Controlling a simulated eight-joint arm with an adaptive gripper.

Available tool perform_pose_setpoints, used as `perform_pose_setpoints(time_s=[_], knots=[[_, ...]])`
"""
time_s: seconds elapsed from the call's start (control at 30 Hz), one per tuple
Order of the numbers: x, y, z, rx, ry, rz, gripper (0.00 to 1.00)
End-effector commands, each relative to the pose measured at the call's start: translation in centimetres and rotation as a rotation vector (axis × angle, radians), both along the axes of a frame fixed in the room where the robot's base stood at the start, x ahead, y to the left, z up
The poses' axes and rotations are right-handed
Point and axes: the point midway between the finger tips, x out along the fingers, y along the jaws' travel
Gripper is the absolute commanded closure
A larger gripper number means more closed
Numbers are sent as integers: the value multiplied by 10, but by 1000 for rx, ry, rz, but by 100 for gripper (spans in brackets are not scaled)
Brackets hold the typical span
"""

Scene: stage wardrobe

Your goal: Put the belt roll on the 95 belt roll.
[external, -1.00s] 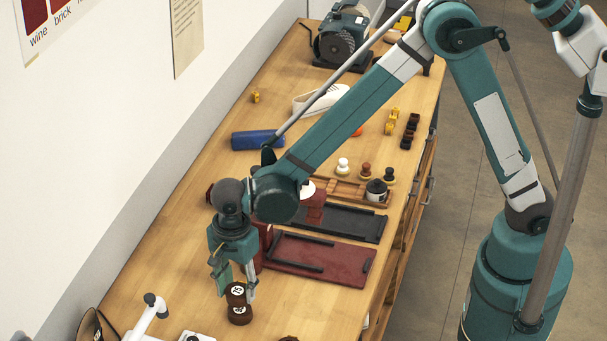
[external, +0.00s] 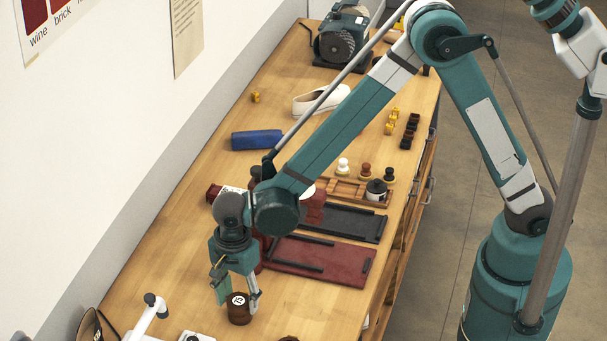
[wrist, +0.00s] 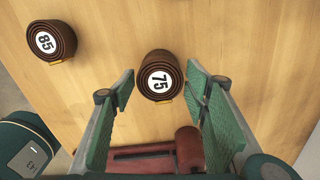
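The belt roll (wrist: 159,80) is dark brown with a white label reading 75. In the wrist view it stands between my fingers, with a gap on each side. In the external view, the brown roll with a white label (external: 239,308) under my gripper (external: 238,296) looks taller than a single roll, so it appears to rest on another roll. The 95 label is not visible, apparently covered. My gripper (wrist: 160,92) is open around the upper roll and not visibly touching it.
Another brown roll labelled 85 (wrist: 52,42) lies to the left in the wrist view. A dark red tray (external: 320,262) and a dark grey one (external: 345,222) lie behind the gripper. A white stand (external: 148,318) is at front left. Bare wood surrounds the rolls.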

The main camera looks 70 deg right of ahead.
Motion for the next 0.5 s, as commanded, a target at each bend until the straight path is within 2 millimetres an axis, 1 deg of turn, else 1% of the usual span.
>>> perform_pose_setpoints(time_s=[0.5], knots=[[0,0,3,0,0,0,47]])
